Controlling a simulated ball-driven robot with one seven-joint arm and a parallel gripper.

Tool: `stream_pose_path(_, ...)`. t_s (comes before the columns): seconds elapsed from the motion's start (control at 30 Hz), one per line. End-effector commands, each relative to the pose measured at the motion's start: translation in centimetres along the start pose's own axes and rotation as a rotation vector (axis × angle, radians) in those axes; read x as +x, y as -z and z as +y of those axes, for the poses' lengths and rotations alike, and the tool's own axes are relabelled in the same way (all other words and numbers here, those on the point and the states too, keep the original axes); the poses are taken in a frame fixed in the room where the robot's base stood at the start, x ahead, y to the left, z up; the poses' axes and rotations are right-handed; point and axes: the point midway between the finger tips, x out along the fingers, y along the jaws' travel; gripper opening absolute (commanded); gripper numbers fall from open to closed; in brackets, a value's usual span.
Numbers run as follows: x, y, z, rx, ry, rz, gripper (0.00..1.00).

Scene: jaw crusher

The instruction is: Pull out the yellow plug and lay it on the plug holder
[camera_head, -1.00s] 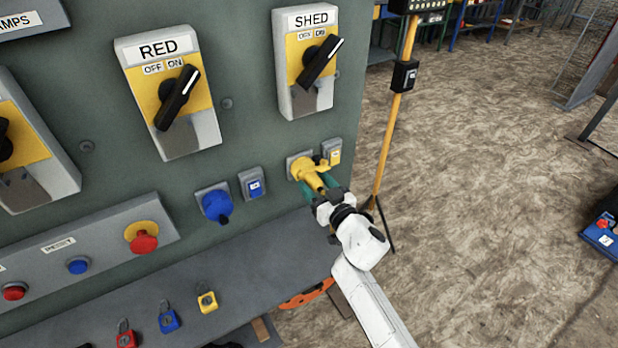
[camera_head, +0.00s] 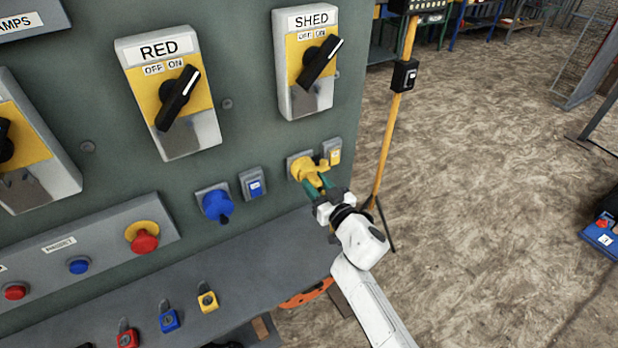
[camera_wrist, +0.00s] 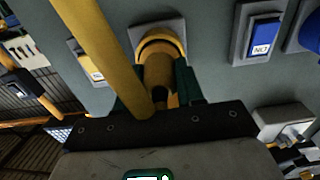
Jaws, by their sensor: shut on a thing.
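The yellow plug (camera_head: 302,168) sits in its socket low on the right of the grey-green panel. In the wrist view the plug (camera_wrist: 160,70) is a round yellow body, straight ahead. My gripper (camera_head: 318,186) is at the plug's outer end, its green fingers shut on it; the wrist view shows the fingers (camera_wrist: 158,95) on both sides of the plug. A thick yellow bar (camera_wrist: 100,45) crosses close before the camera; what it belongs to is unclear. I cannot pick out the plug holder for certain.
A blue plug (camera_head: 216,204) sits left of the yellow one. A grey shelf (camera_head: 250,262) juts out below, with red, blue and yellow padlocks (camera_head: 208,301). A yellow post (camera_head: 391,130) stands just right of the panel. Open floor lies further right.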

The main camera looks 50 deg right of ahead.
Motion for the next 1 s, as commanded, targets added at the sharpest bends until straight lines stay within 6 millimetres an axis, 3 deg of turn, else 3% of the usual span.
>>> stream_pose_path(0.73, -0.2, 0.1, 0.0, 0.000, 0.000, 0.001, 0.17)
stream_pose_path(1.0, -1.3, 0.0, 0.0, 0.001, 0.000, 0.000, 0.17)
